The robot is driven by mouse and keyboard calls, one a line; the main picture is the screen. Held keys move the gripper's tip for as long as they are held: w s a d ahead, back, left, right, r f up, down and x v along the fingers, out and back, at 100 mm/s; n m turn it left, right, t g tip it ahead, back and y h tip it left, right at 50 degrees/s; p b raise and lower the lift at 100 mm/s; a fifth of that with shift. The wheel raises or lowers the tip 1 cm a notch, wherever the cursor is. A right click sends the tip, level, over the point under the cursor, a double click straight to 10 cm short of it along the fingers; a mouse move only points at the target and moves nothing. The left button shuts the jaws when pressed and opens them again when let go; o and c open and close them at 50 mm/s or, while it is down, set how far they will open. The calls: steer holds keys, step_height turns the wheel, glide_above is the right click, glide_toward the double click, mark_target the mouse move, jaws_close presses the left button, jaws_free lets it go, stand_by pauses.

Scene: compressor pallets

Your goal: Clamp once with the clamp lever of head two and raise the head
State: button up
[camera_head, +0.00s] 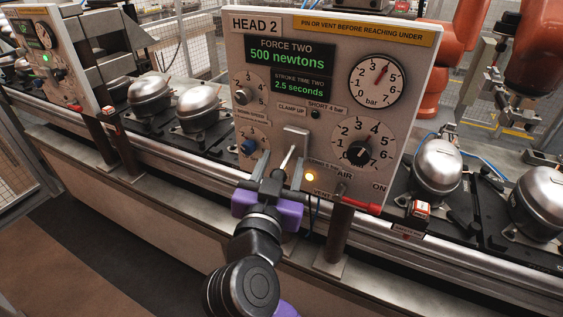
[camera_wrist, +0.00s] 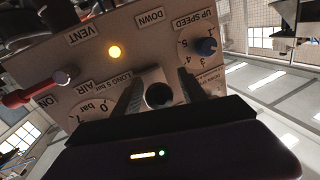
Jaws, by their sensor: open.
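The head two panel (camera_head: 325,95) stands upright and reads 500 newtons and 2.5 seconds. Its clamp lever (camera_head: 287,158), a thin pale rod, sticks out from a light block below the "CLAMP UP" and "SHORT 4 bar" labels. My gripper (camera_head: 273,174) is open around the lever end, one finger on each side. I cannot tell whether either finger touches it. An amber light (camera_head: 309,176) glows beside the lever.
A blue knob (camera_head: 248,146) is left of the lever, and a black regulator knob (camera_head: 358,152) is right. A red air handle (camera_head: 360,206) points to ON at the lower right. Silver compressors (camera_head: 437,165) stand on the line at both sides. Another head panel (camera_head: 45,60) is far left.

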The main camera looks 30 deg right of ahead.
jaws_close()
stand_by(1.4)
